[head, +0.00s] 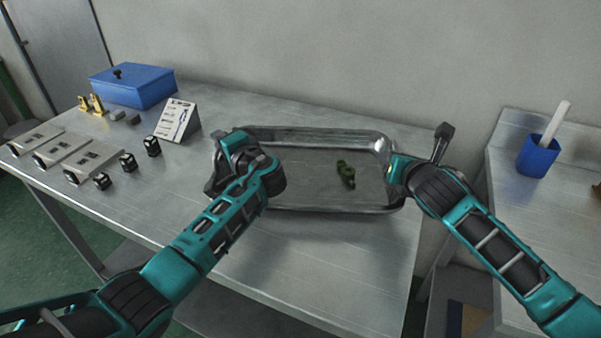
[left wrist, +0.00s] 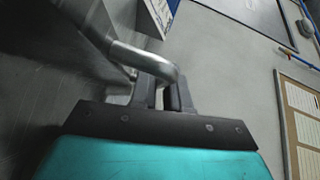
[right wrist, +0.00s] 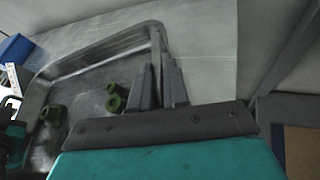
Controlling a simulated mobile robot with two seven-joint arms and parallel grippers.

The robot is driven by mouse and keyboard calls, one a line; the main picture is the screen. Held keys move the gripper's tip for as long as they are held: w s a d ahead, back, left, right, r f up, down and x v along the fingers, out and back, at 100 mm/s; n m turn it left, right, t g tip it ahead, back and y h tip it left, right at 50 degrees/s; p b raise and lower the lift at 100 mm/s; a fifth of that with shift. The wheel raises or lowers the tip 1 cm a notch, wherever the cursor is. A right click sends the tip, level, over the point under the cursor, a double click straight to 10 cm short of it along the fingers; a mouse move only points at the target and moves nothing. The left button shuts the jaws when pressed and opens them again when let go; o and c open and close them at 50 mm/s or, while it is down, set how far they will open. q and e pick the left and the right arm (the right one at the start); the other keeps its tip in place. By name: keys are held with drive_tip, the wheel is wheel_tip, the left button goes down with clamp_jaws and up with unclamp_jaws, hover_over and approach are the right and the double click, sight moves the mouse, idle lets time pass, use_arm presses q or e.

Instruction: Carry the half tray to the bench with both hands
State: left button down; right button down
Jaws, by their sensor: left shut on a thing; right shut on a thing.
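The half tray (head: 305,178) is a shallow grey metal tray over the right part of the metal bench (head: 330,270). A dark shadow lies along its front; I cannot tell whether it rests on the bench or hangs just above. Small green pieces (head: 346,174) lie in it and also show in the right wrist view (right wrist: 115,97). My left gripper (head: 232,152) is shut on the tray's left rim, which shows in the left wrist view (left wrist: 142,58). My right gripper (head: 396,172) is shut on its right rim, seen in the right wrist view (right wrist: 150,32).
On the bench's left stand a blue lidded box (head: 133,86), a tilted card (head: 177,119), brass parts (head: 92,104), grey plates (head: 65,151) and small black blocks (head: 128,162). A second table with a blue cup (head: 537,156) is at the right. The bench front is clear.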

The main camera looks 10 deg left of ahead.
use_arm(q)
drive_tip(key=shift+d+f, duration=0.15)
drive_tip(key=shift+f, duration=0.25)
use_arm(e)
drive_tip(key=shift+a+f, duration=0.2)
drive_tip(key=shift+f, duration=0.1)
use_arm(q)
drive_tip(key=c, duration=1.6)
unclamp_jaws()
drive_tip(key=shift+f+b, duration=0.15)
drive_tip(key=shift+b, duration=0.2)
use_arm(e)
drive_tip(key=c, duration=1.6)
unclamp_jaws()
drive_tip(key=shift+f, duration=0.2)
use_arm(q)
drive_tip(key=shift+o, duration=1)
use_arm(e)
drive_tip(key=shift+o, duration=1)
drive_tip(key=shift+r, duration=0.1)
use_arm(q)
drive_tip(key=o, duration=0.3)
use_arm(e)
drive_tip(key=o, duration=0.3)
drive_tip(key=shift+d, duration=0.2)
use_arm(q)
drive_tip(key=v, duration=1.2)
use_arm(e)
drive_tip(key=shift+s, duration=0.1)
drive_tip(key=v, duration=1.2)
